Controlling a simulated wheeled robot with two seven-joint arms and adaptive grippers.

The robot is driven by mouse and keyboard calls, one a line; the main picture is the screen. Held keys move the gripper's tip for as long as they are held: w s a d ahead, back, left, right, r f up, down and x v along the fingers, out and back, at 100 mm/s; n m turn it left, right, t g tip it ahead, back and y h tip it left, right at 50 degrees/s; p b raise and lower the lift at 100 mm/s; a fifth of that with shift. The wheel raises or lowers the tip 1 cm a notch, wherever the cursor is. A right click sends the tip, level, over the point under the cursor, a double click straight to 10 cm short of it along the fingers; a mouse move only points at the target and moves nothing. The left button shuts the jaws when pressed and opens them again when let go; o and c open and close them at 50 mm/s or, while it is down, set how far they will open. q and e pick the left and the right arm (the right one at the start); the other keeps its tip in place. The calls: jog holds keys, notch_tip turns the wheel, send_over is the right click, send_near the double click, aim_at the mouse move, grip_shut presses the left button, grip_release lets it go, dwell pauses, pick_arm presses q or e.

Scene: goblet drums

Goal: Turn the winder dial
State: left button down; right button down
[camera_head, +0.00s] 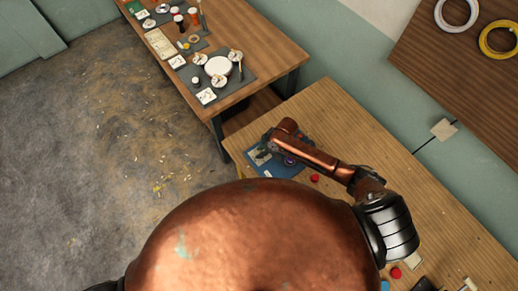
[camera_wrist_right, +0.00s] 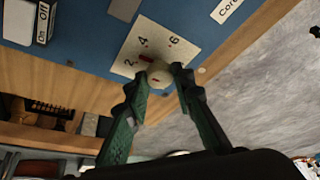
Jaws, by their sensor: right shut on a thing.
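The winder dial (camera_wrist_right: 160,71) is a small, round, cream knob on a pale plate (camera_wrist_right: 130,50) marked 2, 4 and 6. A reddish mark lies beside the knob, between the 2 and the 4. The plate is on a blue panel (camera_wrist_right: 90,22), which also shows on the right-hand table in the head view (camera_head: 285,170). My right gripper (camera_wrist_right: 159,76) is shut on the knob, with one green finger on each side. In the head view the right gripper (camera_head: 266,146) is small at the blue panel, and the dial is hidden there. My left gripper is not in view.
Red round pieces (camera_head: 314,178) lie on the wooden table (camera_head: 345,140). Another table (camera_head: 262,50) holds dishes, cards and jars. Rings (camera_head: 497,39) hang on a board.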

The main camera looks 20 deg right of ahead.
jog(key=m+p, duration=0.1)
jog(key=s+m+p, duration=0.1)
jog(key=p, duration=0.1)
jog(key=shift+d+m+t+h, duration=0.1)
jog(key=shift+m+t+h, duration=0.2)
jog(key=shift+m+t, duration=0.1)
jog(key=shift+s+f+m+t+h+p, duration=0.15)
jog(key=shift+m+t+h+p, duration=0.1)
jog(key=shift+m+p, duration=0.6)
jog(key=shift+f+m+t+h+p, duration=0.1)
jog(key=shift+m+t+h+p, duration=0.15)
jog(key=shift+m+p, duration=0.6)
jog(key=c, duration=2)
grip_release()
jog(key=shift+c, duration=0.2)
jog(key=o, duration=0.4)
jog(key=shift+r, duration=0.15)
jog(key=shift+w+a, duration=0.2)
jog(key=shift+w, duration=0.05)
